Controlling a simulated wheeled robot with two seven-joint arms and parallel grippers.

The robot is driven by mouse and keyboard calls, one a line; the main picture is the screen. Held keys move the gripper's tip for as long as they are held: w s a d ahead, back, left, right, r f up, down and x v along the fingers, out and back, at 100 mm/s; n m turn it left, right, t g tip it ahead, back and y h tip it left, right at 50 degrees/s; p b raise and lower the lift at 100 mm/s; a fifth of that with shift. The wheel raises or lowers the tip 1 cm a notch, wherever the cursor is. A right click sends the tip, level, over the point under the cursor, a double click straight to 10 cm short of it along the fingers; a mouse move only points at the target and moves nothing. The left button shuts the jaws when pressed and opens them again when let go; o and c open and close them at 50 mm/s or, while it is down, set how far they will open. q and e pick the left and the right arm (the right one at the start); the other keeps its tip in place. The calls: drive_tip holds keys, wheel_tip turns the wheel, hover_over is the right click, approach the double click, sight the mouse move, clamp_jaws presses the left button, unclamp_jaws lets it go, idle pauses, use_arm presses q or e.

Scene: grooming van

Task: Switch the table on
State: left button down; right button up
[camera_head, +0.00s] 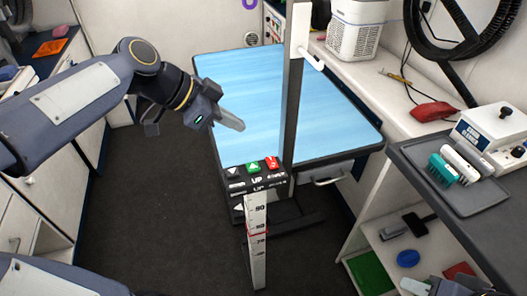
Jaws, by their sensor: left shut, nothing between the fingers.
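The table (250,95) has a light blue top and stands in the middle. A black control box (262,183) sits at its near edge. A white scale with numbers and a red mark (256,240) stands below the box. My left gripper (240,126) comes in from the left, shut and empty. In the picture its fingertips are above the box, over the table's left part, apart from the buttons.
A dark upright post (291,100) with a white top rises beside the box. Dark floor (150,200) is clear left of the table.

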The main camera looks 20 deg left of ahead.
use_arm(q)
hover_over(273, 160)
drive_tip(key=s+a, duration=0.1)
drive_tip(key=a, duration=0.1)
drive_tip(key=f, duration=0.6)
drive_tip(key=shift+s+a+f, duration=0.1)
drive_tip(key=shift+a, duration=0.1)
wheel_tip(273, 160, down, 4)
drive_tip(key=shift+d+r+b, duration=0.15)
drive_tip(key=shift+r+b, duration=0.1)
drive_tip(key=shift+b, duration=0.2)
drive_tip(key=shift+f, duration=0.45)
drive_tip(key=shift+w, duration=0.2)
drive_tip(key=shift+f+b, duration=0.35)
drive_tip(key=shift+b, duration=0.1)
drive_tip(key=shift+r, duration=0.1)
drive_tip(key=shift+s, duration=0.15)
